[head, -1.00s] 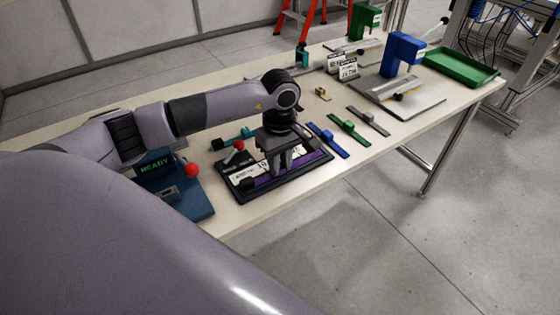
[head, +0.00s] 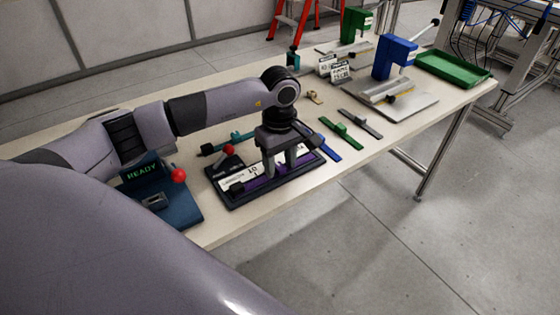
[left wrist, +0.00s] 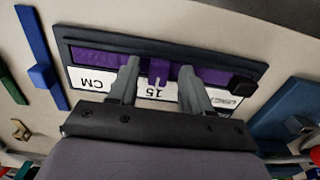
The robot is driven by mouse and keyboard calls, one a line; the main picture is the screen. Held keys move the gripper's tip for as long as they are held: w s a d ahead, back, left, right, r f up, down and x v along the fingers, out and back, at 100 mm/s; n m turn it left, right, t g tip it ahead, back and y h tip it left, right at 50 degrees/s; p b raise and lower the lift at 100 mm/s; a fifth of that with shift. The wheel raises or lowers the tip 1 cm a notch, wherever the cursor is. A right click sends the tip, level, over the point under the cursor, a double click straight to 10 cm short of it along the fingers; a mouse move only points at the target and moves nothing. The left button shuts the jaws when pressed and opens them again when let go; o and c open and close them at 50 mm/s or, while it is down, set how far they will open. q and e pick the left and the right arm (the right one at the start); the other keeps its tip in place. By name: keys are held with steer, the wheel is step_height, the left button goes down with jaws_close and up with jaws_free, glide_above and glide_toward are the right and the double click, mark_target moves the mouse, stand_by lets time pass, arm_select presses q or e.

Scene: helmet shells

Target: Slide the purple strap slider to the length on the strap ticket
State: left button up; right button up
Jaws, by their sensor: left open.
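The purple strap (head: 258,185) lies in a dark tray (head: 234,205) beside a white centimetre scale (head: 238,179). In the left wrist view the purple slider (left wrist: 159,72) sits on the strap near an upside-down 15 on the scale (left wrist: 103,84). My left gripper (head: 281,171) is open over the tray. In the left wrist view its fingers (left wrist: 160,68) stand either side of the slider, with gaps visible. The slider is hidden by the fingers in the head view. White cards (head: 334,69) stand at the back; their print is too small to read. My right gripper is not in view.
A blue device (head: 180,210) with a READY display and red knob stands left of the tray. Blue (head: 330,148), green (head: 351,137) and grey (head: 361,124) straps lie to the right. A green bin (head: 455,70) stands at the far end.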

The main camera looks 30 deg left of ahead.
mark_target(280, 167)
arm_select(q)
step_height(280, 167, up, 7)
steer(key=shift+r+b, duration=0.1)
steer(key=shift+b, duration=0.2)
stand_by(0.5)
